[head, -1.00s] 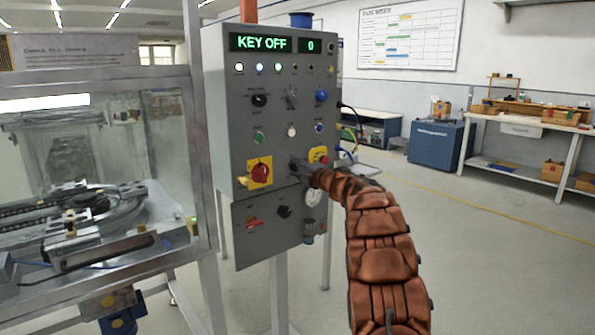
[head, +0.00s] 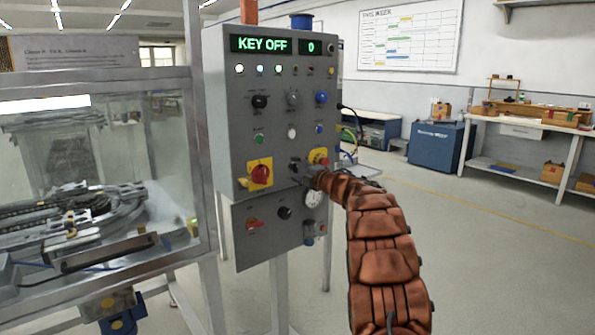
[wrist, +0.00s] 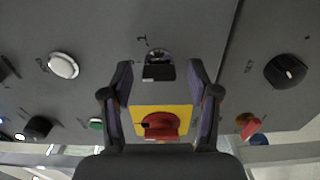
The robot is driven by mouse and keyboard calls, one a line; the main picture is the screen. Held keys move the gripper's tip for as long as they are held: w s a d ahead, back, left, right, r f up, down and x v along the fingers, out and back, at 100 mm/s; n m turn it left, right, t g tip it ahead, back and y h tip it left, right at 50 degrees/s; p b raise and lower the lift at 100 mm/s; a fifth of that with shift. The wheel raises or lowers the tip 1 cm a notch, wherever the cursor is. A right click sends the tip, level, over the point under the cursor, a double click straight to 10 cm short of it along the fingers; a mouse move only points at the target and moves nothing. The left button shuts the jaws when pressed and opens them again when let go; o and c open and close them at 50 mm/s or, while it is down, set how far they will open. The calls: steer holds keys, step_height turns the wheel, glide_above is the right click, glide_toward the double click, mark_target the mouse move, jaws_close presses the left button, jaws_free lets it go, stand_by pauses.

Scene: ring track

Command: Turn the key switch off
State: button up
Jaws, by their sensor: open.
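The grey control panel (head: 225,150) stands at the centre of the head view, and its green display (head: 264,44) reads "KEY OFF" beside a small "0". In the wrist view the key switch (wrist: 158,70), a dark key head in a round collar, sits on the panel face between my fingertips. My gripper (wrist: 160,80) is open, one finger on each side of the key, with gaps visible on both sides. In the head view my gripper (head: 301,174) is at the panel's lower right and mostly hides the key switch.
Several knobs and lamps are higher up. A glass-walled machine (head: 100,190) stands left. Floor to the right is clear.

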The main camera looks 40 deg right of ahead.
steer(key=s, duration=1.1)
steer(key=shift+s, duration=0.35)
